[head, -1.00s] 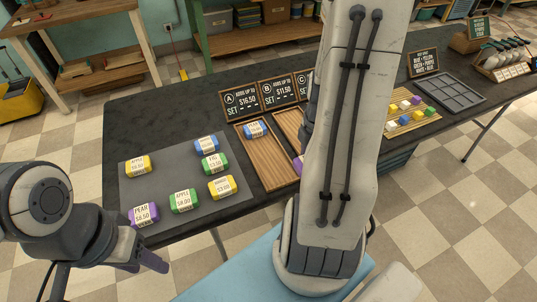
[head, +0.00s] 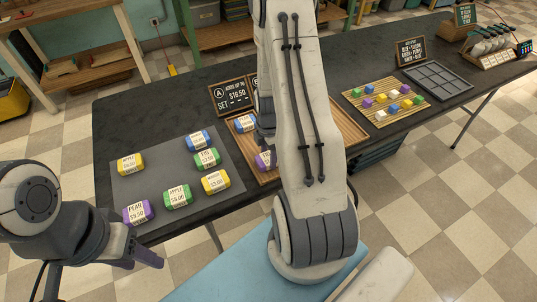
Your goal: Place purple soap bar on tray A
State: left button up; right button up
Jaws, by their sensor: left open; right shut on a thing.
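A purple soap bar (head: 263,160) with a white label shows beside my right arm, over the near part of tray A (head: 267,178). My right gripper (head: 264,140) is mostly hidden behind its arm and is shut on this bar. I cannot tell whether the bar touches the tray. A blue soap bar (head: 245,123) lies in the far part of tray A. Another purple soap bar, labelled PEAR (head: 138,212), lies on the grey mat (head: 150,188). My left gripper (head: 147,258) is open and empty in front of the table, at the lower left.
The mat also holds yellow (head: 129,163), green (head: 178,196) and blue (head: 198,140) bars. The tray A sign (head: 231,97) stands behind the tray. Further right are a wooden board with coloured cubes (head: 387,98) and a grey divided tray (head: 438,81). My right arm hides the middle trays.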

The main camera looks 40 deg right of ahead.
jog(key=shift+f, duration=0.2)
jog(key=o, duration=1.5)
jog(key=shift+c, duration=0.2)
jog(key=shift+r, duration=0.1)
